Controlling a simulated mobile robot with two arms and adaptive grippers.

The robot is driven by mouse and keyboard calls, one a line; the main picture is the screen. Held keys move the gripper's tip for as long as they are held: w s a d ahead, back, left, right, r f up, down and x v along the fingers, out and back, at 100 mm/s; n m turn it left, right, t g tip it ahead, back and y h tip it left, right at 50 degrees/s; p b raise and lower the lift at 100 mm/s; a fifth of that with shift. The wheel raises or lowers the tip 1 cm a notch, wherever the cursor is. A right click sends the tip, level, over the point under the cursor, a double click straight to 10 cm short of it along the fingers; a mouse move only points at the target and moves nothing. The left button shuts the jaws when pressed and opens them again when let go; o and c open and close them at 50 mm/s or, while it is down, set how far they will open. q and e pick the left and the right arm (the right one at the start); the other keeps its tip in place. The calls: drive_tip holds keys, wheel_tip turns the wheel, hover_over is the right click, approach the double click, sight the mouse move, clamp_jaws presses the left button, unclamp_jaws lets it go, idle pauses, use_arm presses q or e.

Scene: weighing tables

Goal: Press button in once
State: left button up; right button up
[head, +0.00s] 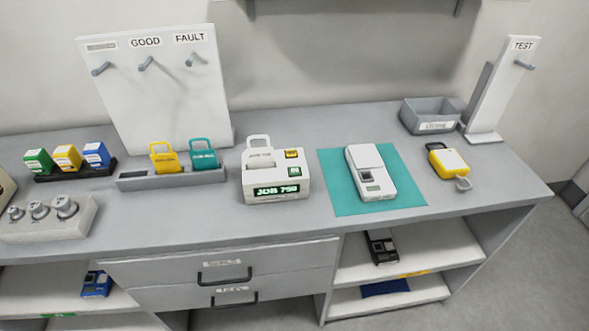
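A white device (273,176) with a lit display (277,190) reading what looks like "JOB 750" stands on the grey bench. It carries an orange button (292,153) at its upper right and a green button (294,171) below it. The button labels are too small to read. A white tag with a loop handle (258,141) stands in the device's left side. Neither of my grippers is in view.
A white handheld unit (369,173) lies on a teal mat (335,185) right of the device. A tray (130,179) holding yellow and teal tags is to its left. A yellow padlock-like item (449,162) and grey bin (430,117) are farther right. Bench space in front is clear.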

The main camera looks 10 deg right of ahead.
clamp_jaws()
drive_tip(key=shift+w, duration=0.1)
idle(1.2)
